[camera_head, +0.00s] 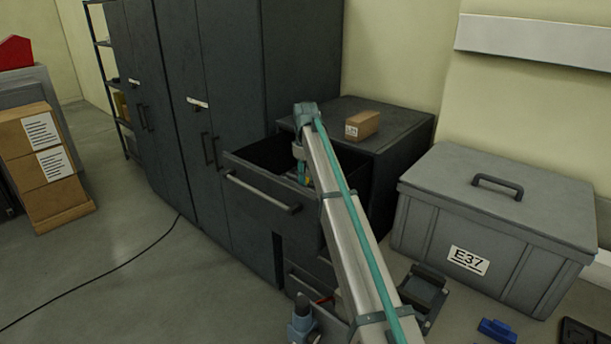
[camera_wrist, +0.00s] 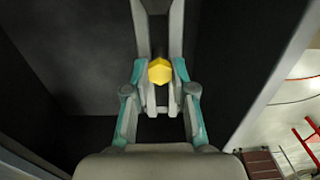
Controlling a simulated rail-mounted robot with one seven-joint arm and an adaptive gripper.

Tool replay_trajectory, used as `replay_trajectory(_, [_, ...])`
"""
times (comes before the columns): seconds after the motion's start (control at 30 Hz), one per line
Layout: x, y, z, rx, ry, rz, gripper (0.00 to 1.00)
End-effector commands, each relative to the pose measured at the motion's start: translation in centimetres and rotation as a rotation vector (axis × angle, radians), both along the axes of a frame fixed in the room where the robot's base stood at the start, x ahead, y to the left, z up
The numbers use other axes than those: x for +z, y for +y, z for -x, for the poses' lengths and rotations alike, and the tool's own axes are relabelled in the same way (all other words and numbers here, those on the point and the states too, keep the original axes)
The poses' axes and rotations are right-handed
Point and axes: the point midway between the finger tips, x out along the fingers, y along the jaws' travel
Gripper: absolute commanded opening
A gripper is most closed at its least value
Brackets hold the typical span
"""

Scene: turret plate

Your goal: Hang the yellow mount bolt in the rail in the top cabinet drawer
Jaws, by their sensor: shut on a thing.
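The yellow mount bolt (camera_wrist: 160,70) shows its hexagonal head in the wrist view, between the fingers of my gripper (camera_wrist: 160,88). My gripper is shut on it, inside the open top cabinet drawer (camera_head: 262,190). A light grey rail (camera_wrist: 177,28) with a dark slot down its middle runs from the top of the wrist view to the bolt. The bolt head is in line with the slot at the rail's near end. I cannot tell whether the bolt's shank is in the slot. In the head view my arm hides most of the gripper and the rail.
A small cardboard box (camera_head: 362,125) sits on the cabinet top (camera_head: 400,122). A grey lidded crate (camera_head: 500,225) stands right of the cabinet. A lower drawer (camera_head: 305,283) is partly open below.

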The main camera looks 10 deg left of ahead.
Motion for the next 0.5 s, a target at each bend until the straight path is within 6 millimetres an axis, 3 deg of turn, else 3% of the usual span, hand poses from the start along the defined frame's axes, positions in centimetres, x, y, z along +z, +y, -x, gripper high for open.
replay_trajectory(0.2, [0.05,0.0,0.0,0.0,0.0,0.0,0.0])
replay_trajectory(0.23, [0.05,0.0,0.0,0.0,0.0,0.0,0.28])
replay_trajectory(0.4, [0.05,0.0,0.0,0.0,0.0,0.0,0.54])
replay_trajectory(0.5, [0.05,-0.01,-0.01,0.0,0.0,0.0,0.54])
